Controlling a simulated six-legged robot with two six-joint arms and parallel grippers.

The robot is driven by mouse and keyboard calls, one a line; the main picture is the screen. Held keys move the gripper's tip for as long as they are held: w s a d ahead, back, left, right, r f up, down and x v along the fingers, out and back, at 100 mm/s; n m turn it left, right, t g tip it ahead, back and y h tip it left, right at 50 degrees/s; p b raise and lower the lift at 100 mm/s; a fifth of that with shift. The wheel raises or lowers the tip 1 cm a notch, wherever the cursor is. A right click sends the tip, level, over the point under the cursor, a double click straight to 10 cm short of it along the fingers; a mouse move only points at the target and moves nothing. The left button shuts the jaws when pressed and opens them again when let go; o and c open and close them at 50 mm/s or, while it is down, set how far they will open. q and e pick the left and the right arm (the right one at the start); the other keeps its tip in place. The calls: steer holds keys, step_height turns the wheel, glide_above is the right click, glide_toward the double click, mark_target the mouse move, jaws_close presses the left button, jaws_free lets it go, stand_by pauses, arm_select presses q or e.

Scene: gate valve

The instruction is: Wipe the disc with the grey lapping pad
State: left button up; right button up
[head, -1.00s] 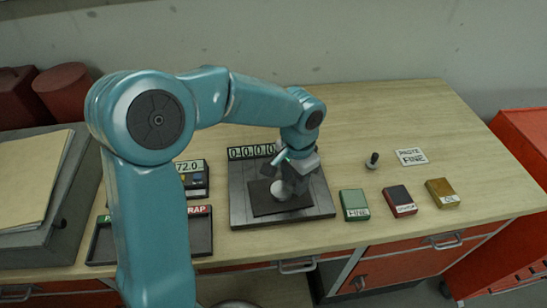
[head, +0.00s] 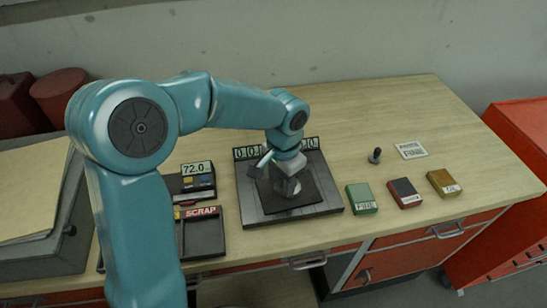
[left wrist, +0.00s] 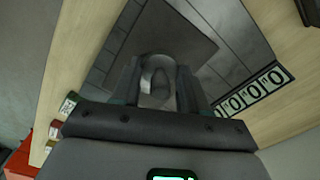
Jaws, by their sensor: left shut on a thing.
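My left gripper (head: 276,180) is low over the dark grey square pad (head: 312,198), near its left part. The pad lies flat on a grey tiled plate (head: 329,208) and also shows in the left wrist view (left wrist: 190,28). The gripper is shut on a round, light grey disc (left wrist: 154,76), seen between the fingers in the left wrist view. The disc's underside is hidden, so I cannot tell whether it touches the pad. My right gripper is not in view.
A digit counter (head: 245,153) stands behind the plate, partly covered by my arm. Green (head: 361,199), dark red (head: 404,193) and ochre (head: 443,183) blocks lie to the right. A scrap tray (head: 206,240) and a 72.0 display (head: 197,168) stand to the left.

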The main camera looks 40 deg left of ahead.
mark_target(280, 177)
arm_select(q)
steer(key=shift+s+a, duration=0.25)
steer(key=shift+s, duration=0.05)
steer(key=shift+s+a+r+p, duration=0.15)
steer(key=shift+r+p, duration=0.05)
steer(key=shift+p, duration=0.1)
step_height(280, 177, up, 2)
steer(key=shift+p, duration=0.4)
steer(key=shift+d+r+p, duration=0.3)
steer(key=shift+r+p, duration=0.05)
steer(key=shift+r, duration=0.1)
steer(key=shift+a+r+p, duration=0.2)
steer(key=shift+r+p, duration=0.4)
steer(key=shift+r, duration=0.1)
steer(key=shift+w+d+r+p, duration=0.1)
steer(key=shift+r+p, duration=0.35)
steer(key=shift+r, duration=0.15)
steer(key=shift+w+d+r+p, duration=0.1)
steer(key=shift+r+p, duration=0.35)
steer(key=shift+r, duration=0.15)
steer(key=shift+r+p, duration=0.3)
steer(key=shift+r, duration=0.05)
steer(key=shift+s+a+r, duration=0.1)
steer(key=shift+a+r, duration=0.1)
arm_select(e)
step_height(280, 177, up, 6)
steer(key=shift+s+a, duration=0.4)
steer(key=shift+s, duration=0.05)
